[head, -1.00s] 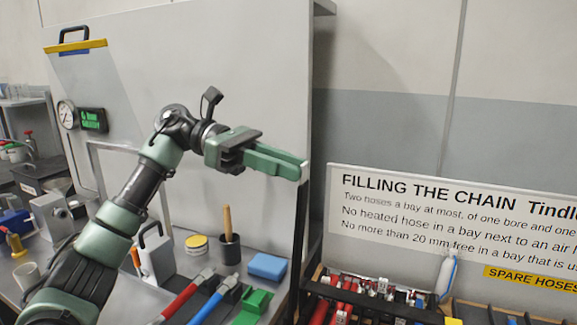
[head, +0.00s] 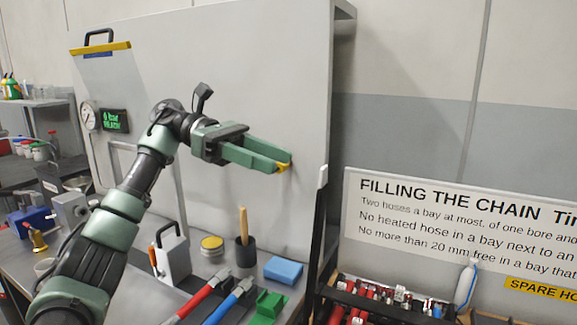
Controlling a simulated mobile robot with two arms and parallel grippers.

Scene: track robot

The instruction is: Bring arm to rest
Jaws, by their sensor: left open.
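My left arm rises from the lower left of the head view, bent at the wrist. Its green left gripper (head: 275,162) points right, in the air in front of the grey upright panel (head: 235,60). The two fingers are open, with a little yellow showing at the tips. I see no object held between them. My right gripper is not in view.
Below the gripper, the bench holds a blue block (head: 283,270), a dark cup (head: 245,254) with a wooden handle, a yellow-lidded tin (head: 212,245), and red (head: 203,294) and blue (head: 228,303) hoses. A lettered sign (head: 450,235) stands right, above a rack of parts.

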